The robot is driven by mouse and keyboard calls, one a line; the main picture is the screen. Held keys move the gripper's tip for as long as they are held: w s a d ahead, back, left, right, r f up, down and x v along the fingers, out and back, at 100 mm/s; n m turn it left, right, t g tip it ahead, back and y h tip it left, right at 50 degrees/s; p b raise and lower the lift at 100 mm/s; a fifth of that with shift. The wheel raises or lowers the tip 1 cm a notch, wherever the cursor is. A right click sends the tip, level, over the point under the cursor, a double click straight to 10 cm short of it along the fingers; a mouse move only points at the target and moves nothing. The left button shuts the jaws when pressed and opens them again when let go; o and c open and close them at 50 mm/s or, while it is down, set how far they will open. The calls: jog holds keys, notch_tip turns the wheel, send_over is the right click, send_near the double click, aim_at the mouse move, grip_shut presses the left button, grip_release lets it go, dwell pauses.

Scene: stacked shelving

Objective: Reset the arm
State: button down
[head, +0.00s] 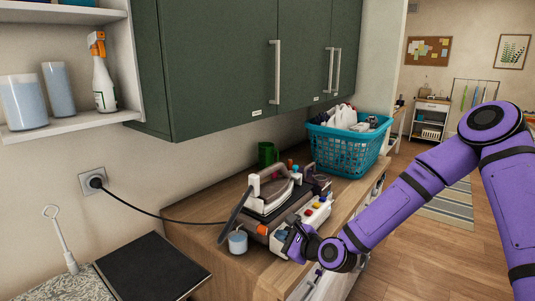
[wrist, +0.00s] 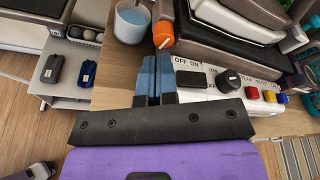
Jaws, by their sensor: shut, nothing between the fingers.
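My purple arm reaches in from the right in the head view, with my gripper (head: 296,238) low at the front edge of the wooden counter (head: 205,236). In the wrist view my gripper (wrist: 154,78) is shut, its two blue-grey fingers together and nothing between them. It is close to the white control panel (wrist: 226,84), which has ON/OFF labels, a black knob (wrist: 228,80), and red, yellow and blue buttons. An orange knob (wrist: 163,34) is just beyond the fingertips. I cannot tell whether the fingers touch the panel.
An iron (head: 270,188) rests on the dark appliance. A light blue cup (head: 237,242) stands left of it, and a turquoise laundry basket (head: 347,146) behind. Green cabinets (head: 220,70) overhang the counter. A black cord (head: 150,214) runs to the wall socket. Open floor (head: 400,240) lies right.

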jog(key=s+d+r+n+g+h, duration=0.2)
jog(key=s+d+r+n+h, duration=0.3)
jog(key=d+r+n, duration=0.35)
jog(key=s+d+r+n+g+h, duration=0.2)
jog(key=s+d+r+n+h, duration=0.3)
jog(key=d+r+n, duration=0.3)
jog(key=s+d+r+n, duration=0.1)
jog(key=s+d+r, duration=0.2)
jog(key=s, duration=0.4)
jog(key=s+d+r+n+g, duration=0.1)
jog(key=s+d+r, duration=0.2)
jog(key=s+r, duration=0.2)
jog(key=s+d+r+n, duration=0.1)
jog(key=s+d+r, duration=0.2)
jog(key=s, duration=0.8)
jog(key=shift+d+r+n+g+h, duration=0.3)
jog(key=shift+r+n+h, duration=0.1)
jog(key=shift+r, duration=0.45)
